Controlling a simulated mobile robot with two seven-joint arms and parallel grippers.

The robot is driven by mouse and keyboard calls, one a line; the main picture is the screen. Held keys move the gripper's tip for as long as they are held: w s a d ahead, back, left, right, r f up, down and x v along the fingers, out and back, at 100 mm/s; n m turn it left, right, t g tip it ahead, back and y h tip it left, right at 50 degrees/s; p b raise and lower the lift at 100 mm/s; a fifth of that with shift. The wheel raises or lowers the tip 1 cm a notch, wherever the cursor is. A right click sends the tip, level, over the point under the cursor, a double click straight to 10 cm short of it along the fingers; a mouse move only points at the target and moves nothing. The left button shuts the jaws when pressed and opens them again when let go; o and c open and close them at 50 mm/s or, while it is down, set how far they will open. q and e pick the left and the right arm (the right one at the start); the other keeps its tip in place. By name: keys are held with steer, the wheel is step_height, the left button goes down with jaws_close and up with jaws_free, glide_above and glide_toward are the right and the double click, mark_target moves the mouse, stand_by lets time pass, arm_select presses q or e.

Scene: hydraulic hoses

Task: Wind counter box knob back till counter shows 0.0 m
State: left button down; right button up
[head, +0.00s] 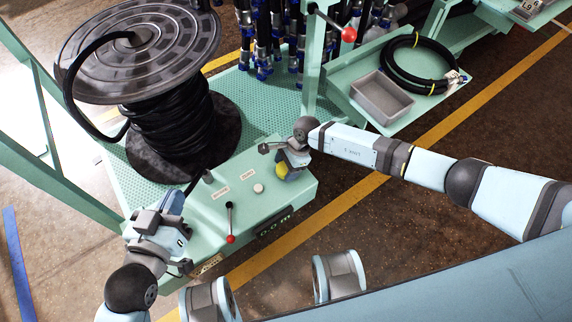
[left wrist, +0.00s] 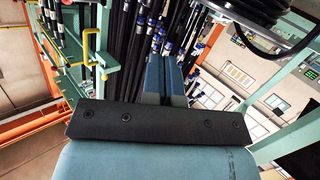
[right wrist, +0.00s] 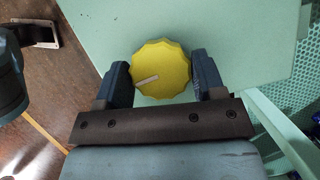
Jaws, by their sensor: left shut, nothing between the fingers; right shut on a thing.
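The yellow scalloped knob (right wrist: 160,68) with a pale pointer mark sits on the green counter box (head: 270,195). It also shows in part in the head view (head: 282,169) beneath my right gripper (head: 290,161). In the right wrist view, my right gripper's fingers are on both sides of the knob, shut on it. The counter window (head: 274,223) is on the box's front face; its lit digits are too small to read. My left gripper (left wrist: 172,78) is shut and empty, at the left end of the box in the head view.
A red-tipped lever (head: 230,238) and a pale round button (head: 258,188) are on the box top. A large hose reel (head: 140,50) stands behind it. A grey bin (head: 381,96) and a coiled hose (head: 410,85) lie on a shelf at the upper right.

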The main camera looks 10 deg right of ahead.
arm_select(q)
steer(key=shift+r, duration=0.1)
arm_select(e)
steer(key=o, duration=0.9)
steer(key=shift+d+r, duration=0.2)
steer(key=shift+r, duration=0.3)
arm_select(q)
step_height(320, 180, down, 5)
steer(key=s+a+g+y+p, duration=0.1)
steer(key=s+a+g+p, duration=0.1)
steer(key=p, duration=0.1)
steer(key=shift+a+g+y, duration=0.35)
steer(key=shift+g+y, duration=0.05)
arm_select(e)
steer(key=v, duration=1.2)
steer(key=shift+d+r, duration=0.2)
steer(key=shift+r, duration=0.15)
arm_select(q)
steer(key=shift+a, duration=0.1)
